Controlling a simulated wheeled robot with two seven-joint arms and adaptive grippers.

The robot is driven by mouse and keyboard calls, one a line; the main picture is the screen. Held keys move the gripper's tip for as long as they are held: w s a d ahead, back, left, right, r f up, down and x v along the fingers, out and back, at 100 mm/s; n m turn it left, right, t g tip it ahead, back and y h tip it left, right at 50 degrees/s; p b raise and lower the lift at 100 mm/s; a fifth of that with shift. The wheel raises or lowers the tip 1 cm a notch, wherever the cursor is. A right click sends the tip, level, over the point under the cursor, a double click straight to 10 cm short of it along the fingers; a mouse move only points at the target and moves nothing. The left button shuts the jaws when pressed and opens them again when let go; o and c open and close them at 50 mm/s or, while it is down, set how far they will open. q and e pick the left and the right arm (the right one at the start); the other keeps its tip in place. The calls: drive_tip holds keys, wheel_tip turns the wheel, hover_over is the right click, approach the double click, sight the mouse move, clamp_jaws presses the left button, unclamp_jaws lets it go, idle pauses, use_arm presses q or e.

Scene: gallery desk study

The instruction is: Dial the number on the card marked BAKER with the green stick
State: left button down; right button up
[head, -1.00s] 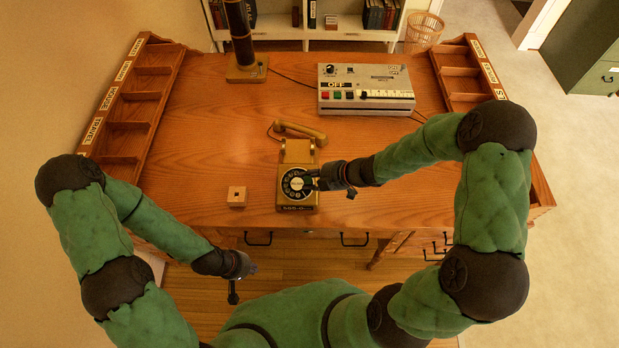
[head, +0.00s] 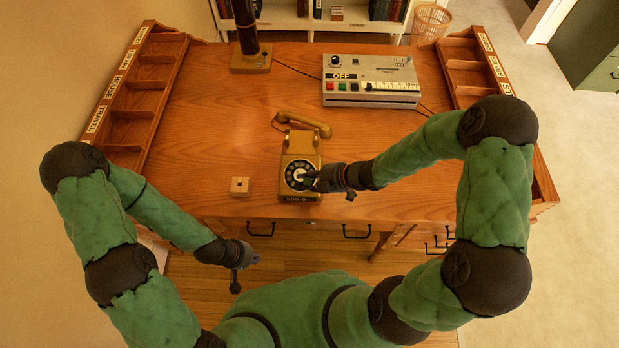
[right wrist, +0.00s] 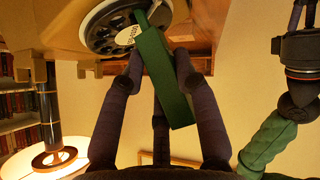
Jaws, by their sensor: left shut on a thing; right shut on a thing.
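A tan rotary telephone (head: 301,150) stands near the front edge of the desk, its round dial (head: 296,170) facing up. Its handset (head: 303,122) lies across the back end. My right gripper (head: 318,180) is over the dial's right side, shut on the green stick (right wrist: 166,80). In the right wrist view the stick's far end is against or just over the dial (right wrist: 105,30); contact cannot be told. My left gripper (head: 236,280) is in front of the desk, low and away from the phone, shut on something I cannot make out. I see no card legibly marked BAKER.
A small wooden block (head: 240,186) sits left of the phone. A grey console (head: 370,90) with buttons and a dark lamp-like column (head: 247,40) stand farther back. Labelled pigeonhole racks (head: 135,95) line both sides. The desk's middle left is clear.

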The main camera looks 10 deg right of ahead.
sight(308, 179)
idle(0.5)
drive_tip(key=shift+s+a+r+p, duration=0.1)
drive_tip(key=shift+s+r+p, duration=0.15)
drive_tip(key=shift+r+p, duration=0.35)
drive_tip(key=shift+s+a+r+p, duration=0.1)
drive_tip(key=shift+s+r+p, duration=0.2)
drive_tip(key=shift+r+p, duration=0.3)
drive_tip(key=shift+s+a+r+p, duration=0.1)
drive_tip(key=shift+s+r+p, duration=0.15)
drive_tip(key=shift+r+p, duration=0.35)
drive_tip(key=shift+w, duration=0.1)
drive_tip(key=shift+w+a+f+b, duration=0.25)
drive_tip(key=shift+w+a+b, duration=0.5)
drive_tip(key=shift+a+b, duration=0.05)
drive_tip(key=shift+w+a+f+b, duration=0.3)
drive_tip(key=shift+w+a+b, duration=0.45)
drive_tip(key=shift+w+a, duration=0.1)
drive_tip(key=shift+w+a+f+b, duration=0.25)
drive_tip(key=shift+w+a+b, duration=0.45)
drive_tip(key=shift+a+b, duration=0.1)
